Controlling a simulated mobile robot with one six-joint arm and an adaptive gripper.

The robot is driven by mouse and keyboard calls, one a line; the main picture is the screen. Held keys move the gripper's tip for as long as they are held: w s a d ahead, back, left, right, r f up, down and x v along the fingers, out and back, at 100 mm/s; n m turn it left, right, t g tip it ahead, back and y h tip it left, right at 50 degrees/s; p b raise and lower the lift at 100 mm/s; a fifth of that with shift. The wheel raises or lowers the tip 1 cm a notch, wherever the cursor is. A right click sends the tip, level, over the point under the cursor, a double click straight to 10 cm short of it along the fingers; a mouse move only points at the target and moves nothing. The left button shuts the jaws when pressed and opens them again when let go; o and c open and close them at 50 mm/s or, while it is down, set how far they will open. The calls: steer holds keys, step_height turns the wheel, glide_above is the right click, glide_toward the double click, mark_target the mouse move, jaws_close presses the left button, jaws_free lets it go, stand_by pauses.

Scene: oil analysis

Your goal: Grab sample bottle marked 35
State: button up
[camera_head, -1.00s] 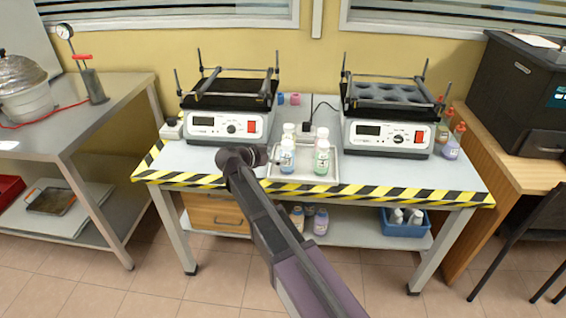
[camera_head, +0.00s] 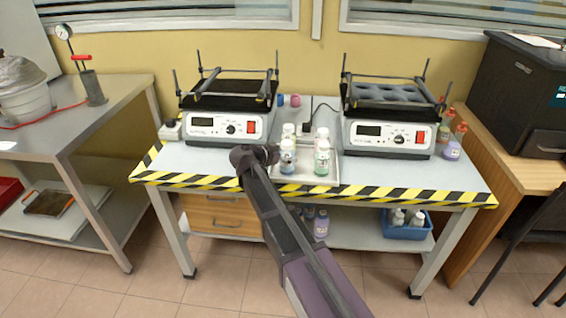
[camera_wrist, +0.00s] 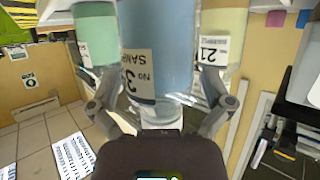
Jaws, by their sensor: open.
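A blue-liquid bottle (camera_wrist: 157,40) fills the middle of the wrist view, upside down in the picture. Its label (camera_wrist: 138,75) reads "SAMPLE NO" with a digit 3; the rest is turned out of sight. My gripper (camera_wrist: 160,108) is open, with one finger on each side of this bottle's cap end (camera_wrist: 161,115); contact cannot be told. In the head view the blue bottle (camera_head: 287,160) stands at the front left of a tray (camera_head: 305,181), just right of my arm's end.
A green bottle (camera_wrist: 97,38) and a yellowish bottle labelled 21 (camera_wrist: 222,35) flank the blue one closely. Two shaker devices (camera_head: 225,125) (camera_head: 388,132) stand behind on the table. Striped tape marks the table's front edge (camera_head: 400,195).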

mark_target(283, 145)
stand_by(0.5)
steer(key=c, duration=1.1)
steer(key=shift+r, duration=0.1)
steer(key=shift+c, duration=0.2)
step_height(283, 145, up, 4)
steer(key=p, duration=0.4)
steer(key=s+a+p, duration=0.1)
steer(key=s+a, duration=0.7)
steer(key=s, duration=0.5)
steer(key=shift+s+r, duration=0.4)
steer(key=shift+r, duration=0.1)
